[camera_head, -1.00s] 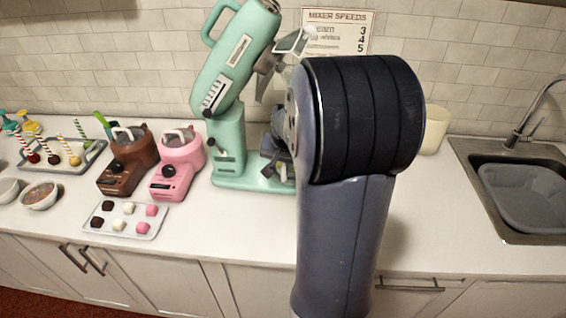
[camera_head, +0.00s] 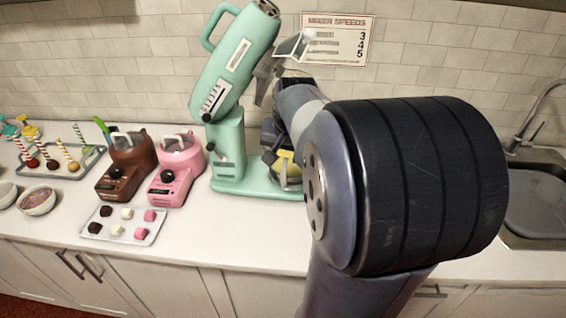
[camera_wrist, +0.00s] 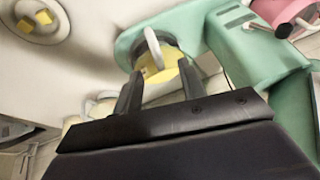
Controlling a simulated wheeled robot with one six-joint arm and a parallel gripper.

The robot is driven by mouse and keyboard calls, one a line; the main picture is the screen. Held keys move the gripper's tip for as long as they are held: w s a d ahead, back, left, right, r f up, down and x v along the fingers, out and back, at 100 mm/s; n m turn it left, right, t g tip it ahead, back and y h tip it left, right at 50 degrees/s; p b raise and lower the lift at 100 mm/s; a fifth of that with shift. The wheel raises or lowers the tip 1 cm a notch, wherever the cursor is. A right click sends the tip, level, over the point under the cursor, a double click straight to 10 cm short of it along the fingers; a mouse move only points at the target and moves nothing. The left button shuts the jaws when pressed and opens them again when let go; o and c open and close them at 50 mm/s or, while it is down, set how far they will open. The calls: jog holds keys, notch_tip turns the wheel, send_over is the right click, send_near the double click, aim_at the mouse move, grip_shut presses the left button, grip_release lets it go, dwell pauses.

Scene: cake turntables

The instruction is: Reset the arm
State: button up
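My gripper (camera_wrist: 158,92) shows in the wrist view with its two dark fingers apart. A yellow-filled bowl (camera_wrist: 162,80) with a pale grey handle lies beyond and between the fingertips, at the mint green stand mixer (camera_wrist: 243,50). I cannot tell whether the fingers touch it. In the head view the mint mixer (camera_head: 228,145) stands at the back middle with its head tilted up. A bit of yellow and a metal bowl (camera_head: 290,182) show at its base, partly hidden by my arm. My gripper is mostly hidden there.
Brown (camera_head: 127,165) and pink (camera_head: 176,168) small machines, a sweets tray (camera_head: 100,234) and a cake-pop tray (camera_head: 55,172) stand left of the mixer. A sink (camera_head: 535,200) is at the right. A plate with yellow pieces (camera_wrist: 40,25) shows in the wrist view.

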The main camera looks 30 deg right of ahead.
aim_at(285, 168)
jog(key=shift+v, duration=1.1)
jog(key=p+x, duration=0.1)
jog(key=x, duration=1)
jog(key=shift+f, duration=0.1)
jog(key=shift+s+d+n, duration=0.4)
jog(key=shift+n, duration=0.1)
jog(key=shift+a, duration=0.1)
